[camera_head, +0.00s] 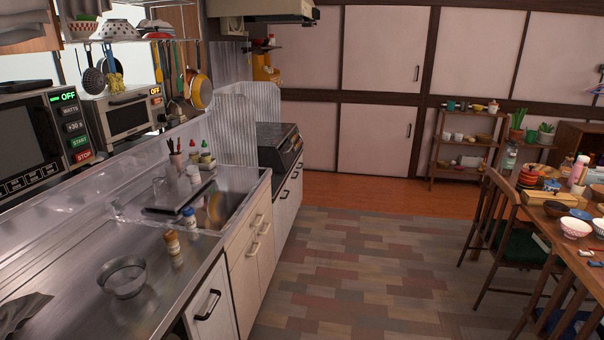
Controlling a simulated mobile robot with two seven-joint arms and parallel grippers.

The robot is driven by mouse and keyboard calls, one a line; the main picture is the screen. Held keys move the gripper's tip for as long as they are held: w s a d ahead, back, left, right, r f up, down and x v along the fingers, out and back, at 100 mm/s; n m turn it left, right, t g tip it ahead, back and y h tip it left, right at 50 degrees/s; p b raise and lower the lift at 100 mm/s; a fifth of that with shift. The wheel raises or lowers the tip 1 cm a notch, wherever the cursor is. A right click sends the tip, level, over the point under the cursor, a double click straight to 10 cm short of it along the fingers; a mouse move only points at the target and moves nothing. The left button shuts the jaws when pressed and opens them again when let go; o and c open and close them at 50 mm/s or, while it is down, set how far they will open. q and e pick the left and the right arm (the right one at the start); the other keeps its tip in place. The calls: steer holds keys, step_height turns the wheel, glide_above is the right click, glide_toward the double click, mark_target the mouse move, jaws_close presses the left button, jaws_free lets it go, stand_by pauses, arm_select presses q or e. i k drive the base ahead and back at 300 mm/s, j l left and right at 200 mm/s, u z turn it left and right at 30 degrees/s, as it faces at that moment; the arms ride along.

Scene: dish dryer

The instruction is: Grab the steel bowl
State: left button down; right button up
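A steel bowl (123,279) stands upright on the steel counter (60,255), near the counter's front edge at the lower left of the head view. It looks empty and nothing covers it. Neither of my grippers shows in this view, so their places and states are hidden.
Small bottles (172,243) stand right of the bowl, before the sink (222,207). A dark cloth (22,311) lies to its left. A microwave (42,140) and toaster oven (125,116) stand behind. A dining table (560,235) and chair (510,235) are at right. The floor (370,265) between is clear.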

mark_target(123, 277)
steer(key=k+u, duration=0.1)
steer(key=u, duration=0.3)
steer(key=k+u, duration=0.1)
steer(key=u, duration=0.3)
steer(key=k+u, duration=0.1)
steer(key=u, duration=0.3)
steer(key=k+l+u, duration=0.1)
steer(key=l, duration=0.65)
steer(key=i+l+u, duration=0.25)
steer(key=l, duration=0.45)
steer(key=l+u, duration=0.2)
steer(key=l, duration=0.5)
steer(key=i+l+u, duration=0.1)
steer(key=l+u, duration=0.15)
steer(key=l, duration=0.5)
